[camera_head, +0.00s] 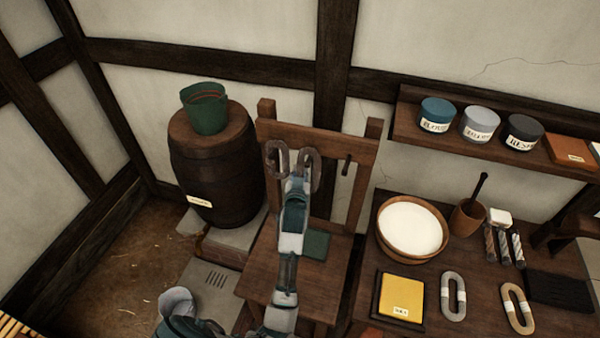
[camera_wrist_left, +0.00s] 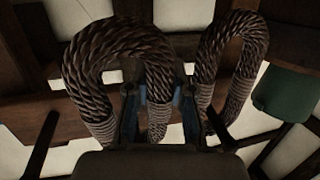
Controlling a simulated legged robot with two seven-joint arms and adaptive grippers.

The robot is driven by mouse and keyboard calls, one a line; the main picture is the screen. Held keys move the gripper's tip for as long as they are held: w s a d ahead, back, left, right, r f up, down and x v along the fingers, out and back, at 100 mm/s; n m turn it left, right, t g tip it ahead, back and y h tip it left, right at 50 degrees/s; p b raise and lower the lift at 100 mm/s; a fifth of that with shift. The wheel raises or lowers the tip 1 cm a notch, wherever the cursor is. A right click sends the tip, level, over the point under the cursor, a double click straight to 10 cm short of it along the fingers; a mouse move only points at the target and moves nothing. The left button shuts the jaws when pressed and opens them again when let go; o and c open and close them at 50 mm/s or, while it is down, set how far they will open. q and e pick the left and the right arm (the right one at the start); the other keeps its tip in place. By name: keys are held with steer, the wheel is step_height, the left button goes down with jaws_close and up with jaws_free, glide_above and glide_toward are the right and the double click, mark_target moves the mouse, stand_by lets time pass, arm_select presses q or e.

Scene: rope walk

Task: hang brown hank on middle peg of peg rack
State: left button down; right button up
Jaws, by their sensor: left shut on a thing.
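My left gripper (camera_head: 297,186) is shut on one leg of the brown hank (camera_head: 313,165), in front of the peg rack's crossbar (camera_head: 331,150). In the left wrist view this hank (camera_wrist_left: 105,45) is a dark twisted rope loop with pale bindings, its leg between the fingers (camera_wrist_left: 158,120). A similar dark hank (camera_head: 271,160) hangs at the rack's left peg; it also shows in the wrist view (camera_wrist_left: 240,50). The right peg (camera_head: 347,165) is bare. The middle peg is hidden, so I cannot tell whether the held loop is around it. My right gripper is out of view.
A barrel (camera_head: 205,170) with a green bucket (camera_head: 207,110) stands left of the rack. The table at right holds a white-filled bowl (camera_head: 412,228), a yellow block (camera_head: 400,297) and two paler hanks (camera_head: 453,297) (camera_head: 517,308). A shelf (camera_head: 405,130) with jars is above.

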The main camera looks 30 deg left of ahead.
arm_select(q)
steer(key=c, duration=0.9)
jaws_free()
steer(key=shift+s+d+r, duration=0.1)
steer(key=shift+d, duration=0.1)
steer(key=shift+c, duration=0.2)
steer(key=shift+d, duration=0.15)
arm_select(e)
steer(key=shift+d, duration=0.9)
arm_select(q)
steer(key=shift+a, duration=0.2)
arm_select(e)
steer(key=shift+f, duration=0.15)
